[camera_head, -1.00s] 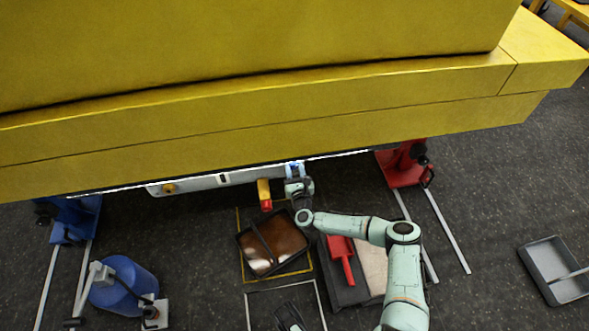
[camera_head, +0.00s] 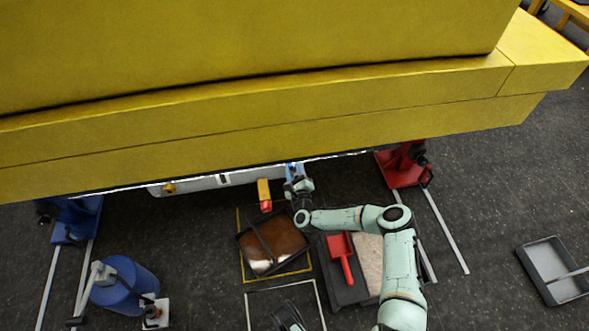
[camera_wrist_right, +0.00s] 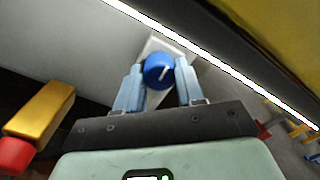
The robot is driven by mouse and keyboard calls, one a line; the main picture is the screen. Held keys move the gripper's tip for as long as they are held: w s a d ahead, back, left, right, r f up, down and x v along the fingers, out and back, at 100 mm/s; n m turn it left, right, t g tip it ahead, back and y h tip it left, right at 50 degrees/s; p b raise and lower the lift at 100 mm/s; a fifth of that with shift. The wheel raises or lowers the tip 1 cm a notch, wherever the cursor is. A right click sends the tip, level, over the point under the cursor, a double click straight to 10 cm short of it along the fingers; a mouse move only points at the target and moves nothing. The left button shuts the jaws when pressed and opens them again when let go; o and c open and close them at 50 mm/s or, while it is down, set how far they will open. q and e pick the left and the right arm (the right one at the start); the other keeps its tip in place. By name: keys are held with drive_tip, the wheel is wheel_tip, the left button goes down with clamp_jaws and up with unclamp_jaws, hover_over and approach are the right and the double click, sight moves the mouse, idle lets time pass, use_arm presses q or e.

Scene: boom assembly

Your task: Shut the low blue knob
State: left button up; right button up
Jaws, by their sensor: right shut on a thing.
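The low blue knob (camera_wrist_right: 158,71) is round with a white pointer line, on a pale plate under the yellow boom. It shows in the right wrist view, between the fingers of my right gripper (camera_wrist_right: 160,84). The fingers are closed on its sides. In the head view my right gripper (camera_head: 294,172) reaches up to the grey panel under the boom, and its fingers hide most of the knob. Part of my left gripper (camera_head: 287,318) shows at the bottom edge of the head view; its jaws are not clear.
A yellow handle with a red end (camera_head: 264,196) hangs just left of my right gripper. Below is a tray with brown liquid (camera_head: 242,252). A red scoop (camera_head: 341,258), a blue drum (camera_head: 122,282), a red stand (camera_head: 398,168) and a grey tray (camera_head: 541,283) stand around. The yellow boom (camera_head: 250,110) is overhead.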

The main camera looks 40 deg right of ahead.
drive_tip(key=n, duration=0.3)
drive_tip(key=shift+n+p, duration=0.3)
drive_tip(key=shift+n, duration=0.1)
drive_tip(key=n, duration=0.3)
drive_tip(key=shift+s+n, duration=0.1)
drive_tip(key=shift+n, duration=0.2)
drive_tip(key=n+p, duration=0.1)
drive_tip(key=n, duration=0.2)
drive_tip(key=shift+n, duration=0.3)
drive_tip(key=n, duration=1.2)
drive_tip(key=shift+d+r, duration=0.1)
use_arm(q)
drive_tip(key=shift+s+d+r+g+b, duration=0.35)
drive_tip(key=shift+s+r, duration=0.2)
drive_tip(key=shift+s, duration=0.25)
use_arm(e)
drive_tip(key=shift+n, duration=1.8)
